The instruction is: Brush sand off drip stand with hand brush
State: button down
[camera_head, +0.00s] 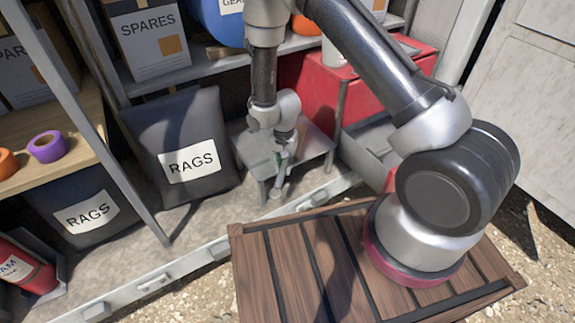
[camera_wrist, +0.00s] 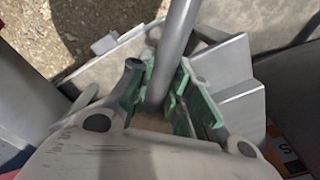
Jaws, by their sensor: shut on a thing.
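My gripper (camera_head: 283,160) points down at the front of the low grey metal stand, which I take for the drip stand (camera_head: 318,147). The gripper is shut on a slim grey rod, probably the handle of the hand brush (camera_head: 280,184). In the wrist view the rod (camera_wrist: 177,40) runs between the green-padded fingers (camera_wrist: 160,90) and out toward the top. No bristles can be made out. Part of the stand's top is hidden behind my gripper and arm, and I cannot tell how much sand lies on it.
A black RAGS bin (camera_head: 185,135) stands close left of the stand. A red cabinet (camera_head: 310,85) is behind it and an open grey tray (camera_head: 372,150) is to its right. A slatted wooden deck (camera_head: 310,260) lies in front. Shelves with SPARES boxes (camera_head: 150,45) rise behind.

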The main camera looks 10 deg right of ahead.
aim_at(307, 157)
jog(key=shift+w+a, duration=0.1)
jog(key=shift+w, duration=0.5)
jog(key=shift+w+d+f, duration=0.1)
jog(key=shift+w+d, duration=0.2)
jog(key=shift+d, duration=0.6)
jog(key=shift+w+d, duration=0.25)
jog(key=shift+d, duration=0.65)
jog(key=shift+w+d, duration=0.35)
jog(key=shift+d, duration=0.7)
jog(key=shift+w+d, duration=0.4)
jog(key=shift+d, duration=0.65)
jog(key=shift+w+d, duration=0.35)
jog(key=shift+d, duration=0.7)
jog(key=shift+s+a, duration=0.55)
jog(key=shift+a, duration=1.1)
jog(key=shift+s+a, duration=0.6)
jog(key=shift+a, duration=1.1)
jog(key=shift+s+a, duration=0.55)
jog(key=shift+a, duration=1.1)
jog(key=shift+r, duration=3.1)
jog(key=shift+r, duration=1.45)
